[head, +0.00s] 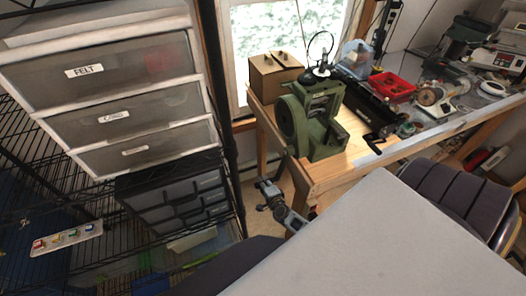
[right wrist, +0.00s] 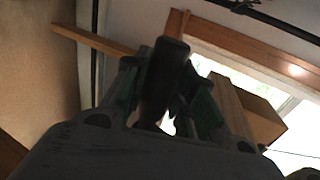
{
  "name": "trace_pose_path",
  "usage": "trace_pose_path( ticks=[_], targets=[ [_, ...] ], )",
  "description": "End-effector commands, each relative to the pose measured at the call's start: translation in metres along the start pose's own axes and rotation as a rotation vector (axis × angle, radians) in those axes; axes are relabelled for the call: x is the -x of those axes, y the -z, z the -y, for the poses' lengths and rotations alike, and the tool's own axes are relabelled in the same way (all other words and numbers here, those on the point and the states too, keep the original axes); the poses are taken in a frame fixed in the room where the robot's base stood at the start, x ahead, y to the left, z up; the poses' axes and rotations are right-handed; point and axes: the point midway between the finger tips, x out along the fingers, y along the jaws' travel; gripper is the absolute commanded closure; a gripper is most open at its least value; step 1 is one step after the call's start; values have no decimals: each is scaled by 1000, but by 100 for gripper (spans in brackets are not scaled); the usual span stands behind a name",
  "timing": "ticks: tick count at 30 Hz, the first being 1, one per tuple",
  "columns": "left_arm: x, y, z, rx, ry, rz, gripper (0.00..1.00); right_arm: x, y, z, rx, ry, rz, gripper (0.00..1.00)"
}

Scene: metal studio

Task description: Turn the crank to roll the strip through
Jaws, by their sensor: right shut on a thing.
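A green cast machine with a round wheel on its side (head: 315,120) stands at the near left corner of the wooden bench. My right gripper (head: 264,187) is below and left of it, beside the bench corner. In the right wrist view its fingers (right wrist: 165,95) are shut around a dark, rounded handle (right wrist: 163,75), which looks like the crank's grip. How the handle joins the machine is hard to make out. I cannot make out a strip. My left gripper is not in view.
Drawers (head: 110,75) stand at left, a dark chair (head: 455,200) at right. A pale flat surface (head: 390,245) fills the lower right.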

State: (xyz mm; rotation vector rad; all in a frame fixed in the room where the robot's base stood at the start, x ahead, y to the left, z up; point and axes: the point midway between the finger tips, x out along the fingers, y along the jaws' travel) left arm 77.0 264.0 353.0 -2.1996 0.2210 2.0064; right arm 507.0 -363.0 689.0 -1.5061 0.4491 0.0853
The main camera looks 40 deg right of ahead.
Motion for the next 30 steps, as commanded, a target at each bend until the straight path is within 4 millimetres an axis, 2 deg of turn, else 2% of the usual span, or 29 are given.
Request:
trace_pose_path(
  ticks=[1,30],
  targets=[
    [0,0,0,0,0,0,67,3,0,-6,-2,-13,0,100],
    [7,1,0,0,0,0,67,16,3,-15,-3,-85,0,100]
  ],
)
